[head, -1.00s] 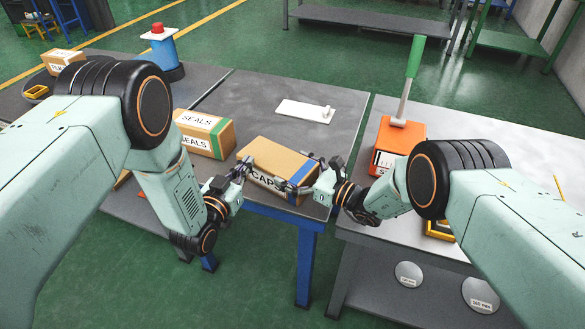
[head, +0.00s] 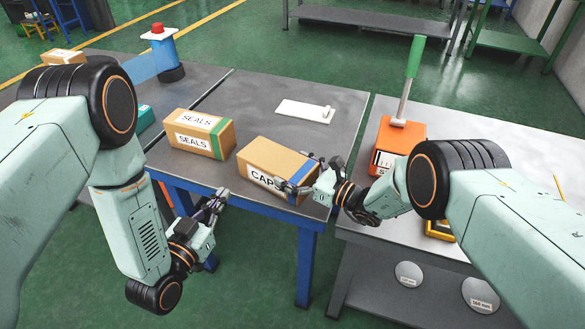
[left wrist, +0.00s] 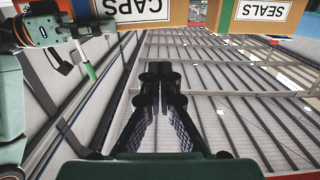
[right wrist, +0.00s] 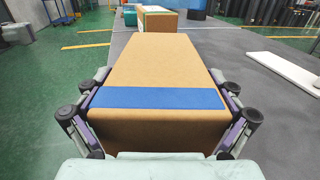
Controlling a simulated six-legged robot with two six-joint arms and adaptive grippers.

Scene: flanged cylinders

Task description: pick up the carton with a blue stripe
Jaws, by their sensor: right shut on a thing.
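The carton with a blue stripe (head: 268,154), labelled CAPS, sits at the front edge of the grey table. Its blue stripe is near its right end. My right gripper (head: 303,173) is shut on that end, and the right wrist view shows a finger against each side of the carton (right wrist: 155,62), around the stripe. My left gripper (head: 217,201) is in front of the table edge, left of the carton and apart from it. In the left wrist view its fingertips (left wrist: 160,70) are together with nothing between them; the carton (left wrist: 150,12) shows at the top.
A SEALS carton with a green stripe (head: 200,133) stands left of the CAPS carton. A white plate (head: 305,111) lies behind it. An orange block with a green-handled rod (head: 397,140) stands on the right table. A blue spool-like object (head: 162,55) stands at the back left.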

